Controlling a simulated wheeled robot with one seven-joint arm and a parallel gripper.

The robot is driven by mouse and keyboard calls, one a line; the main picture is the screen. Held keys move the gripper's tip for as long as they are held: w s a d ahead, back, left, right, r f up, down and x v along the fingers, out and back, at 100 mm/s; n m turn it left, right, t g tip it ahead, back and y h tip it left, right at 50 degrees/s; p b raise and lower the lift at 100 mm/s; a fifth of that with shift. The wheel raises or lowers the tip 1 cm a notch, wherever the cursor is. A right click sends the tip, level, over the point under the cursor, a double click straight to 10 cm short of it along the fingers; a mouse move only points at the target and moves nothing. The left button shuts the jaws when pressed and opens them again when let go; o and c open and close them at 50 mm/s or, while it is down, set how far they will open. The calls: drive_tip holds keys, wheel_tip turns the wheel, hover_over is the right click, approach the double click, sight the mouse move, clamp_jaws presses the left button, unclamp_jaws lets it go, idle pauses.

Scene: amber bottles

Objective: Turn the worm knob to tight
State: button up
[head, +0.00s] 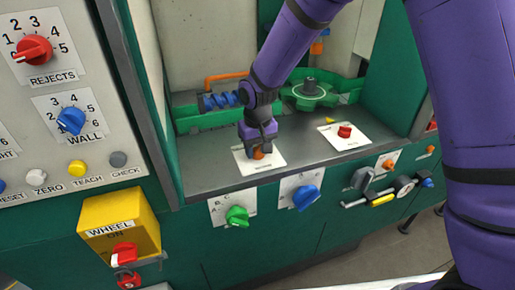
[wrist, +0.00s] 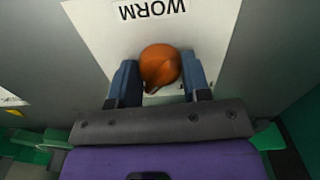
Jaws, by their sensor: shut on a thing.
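The worm knob is orange and round (wrist: 161,65) and sits on a white plate marked WORM (wrist: 103,28), which reads upside down in the wrist view. In the head view the knob (head: 258,154) shows only in part under my gripper, on its white plate (head: 274,163) on the grey ledge. My gripper (wrist: 160,82) has one blue-grey finger on each side of the knob and is shut on it. A dark pointer mark shows on the knob's near side in the wrist view. No word for tight is readable on the plate.
A red knob (head: 344,131) on its own plate sits to the right on the ledge. A blue worm screw (head: 219,101) and a green wheel (head: 309,92) lie behind. Green (head: 237,216) and blue (head: 306,197) knobs and a yellow WHEEL box (head: 117,229) are on the front.

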sight(257, 147)
drive_tip(key=n, duration=0.8)
drive_tip(key=shift+n, duration=0.3)
drive_tip(key=n, duration=0.4)
drive_tip(key=shift+n, duration=2.4)
drive_tip(key=o, duration=0.9)
wheel_tip(257, 147, up, 11)
drive_tip(key=shift+f, duration=0.1)
